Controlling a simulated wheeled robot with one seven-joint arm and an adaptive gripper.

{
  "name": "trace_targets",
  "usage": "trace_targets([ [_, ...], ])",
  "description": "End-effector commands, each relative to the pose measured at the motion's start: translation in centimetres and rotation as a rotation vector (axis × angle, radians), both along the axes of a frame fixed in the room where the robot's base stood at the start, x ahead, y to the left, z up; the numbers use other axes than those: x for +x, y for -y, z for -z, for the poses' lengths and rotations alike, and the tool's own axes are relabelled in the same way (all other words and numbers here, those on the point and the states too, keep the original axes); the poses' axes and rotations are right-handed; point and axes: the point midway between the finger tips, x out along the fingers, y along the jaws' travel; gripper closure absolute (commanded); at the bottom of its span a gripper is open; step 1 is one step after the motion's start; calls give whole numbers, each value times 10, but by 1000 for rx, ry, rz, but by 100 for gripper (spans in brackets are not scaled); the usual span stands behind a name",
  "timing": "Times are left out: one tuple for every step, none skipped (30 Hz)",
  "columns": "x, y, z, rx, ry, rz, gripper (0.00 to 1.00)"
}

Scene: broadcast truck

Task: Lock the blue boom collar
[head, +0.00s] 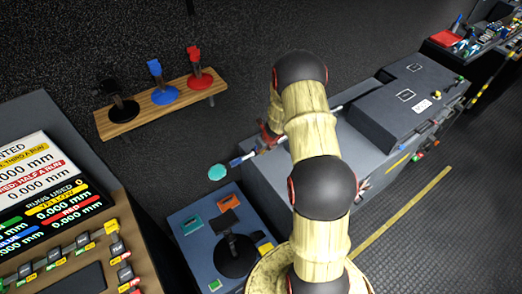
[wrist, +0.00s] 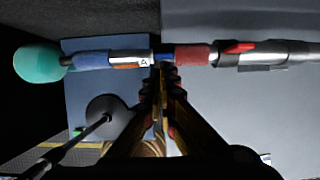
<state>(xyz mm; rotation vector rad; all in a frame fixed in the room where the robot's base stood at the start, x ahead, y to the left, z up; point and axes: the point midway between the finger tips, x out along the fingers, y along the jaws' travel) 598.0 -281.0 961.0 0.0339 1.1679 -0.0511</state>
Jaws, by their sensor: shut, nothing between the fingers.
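A boom pole lies across the upper part of the wrist view, with a teal foam tip (wrist: 37,63) at its left end. Right of the tip are a blue sleeve (wrist: 92,60), a pale banded section marked "A" (wrist: 132,60), a narrow blue piece (wrist: 167,57), a red sleeve (wrist: 192,55) and a red lever (wrist: 238,47). I cannot tell which blue part is the collar. My gripper (wrist: 161,72) is shut and empty, its tips at the pole by the narrow blue piece; contact is unclear. The teal tip also shows in the head view (head: 217,172).
A wooden shelf (head: 155,110) holds black, blue and red stands. A blue panel (head: 185,225) with a black joystick-like base (head: 236,256) stands below the teal tip. A grey case (head: 405,105) is at right. A console with screens (head: 45,190) stands at left.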

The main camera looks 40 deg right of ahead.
Motion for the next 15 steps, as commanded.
trace_targets([
  [0,0,0,0,0,0,100],
  [0,0,0,0,0,0,100],
  [0,0,0,0,0,0,100],
  [0,0,-1,0,0,0,100],
  [0,0,-2,0,0,0,100],
  [0,0,-4,0,0,0,100],
  [0,0,-5,0,1,0,100],
  [0,0,-6,0,1,-1,100],
  [0,0,-8,0,1,-1,100],
  [0,0,-10,0,1,-1,100],
  [0,0,-11,0,1,-1,100],
  [0,0,-13,0,1,-1,100],
  [0,0,-15,0,1,-1,100],
  [0,0,-15,0,0,-1,100],
  [0,0,-16,0,0,-1,100],
])
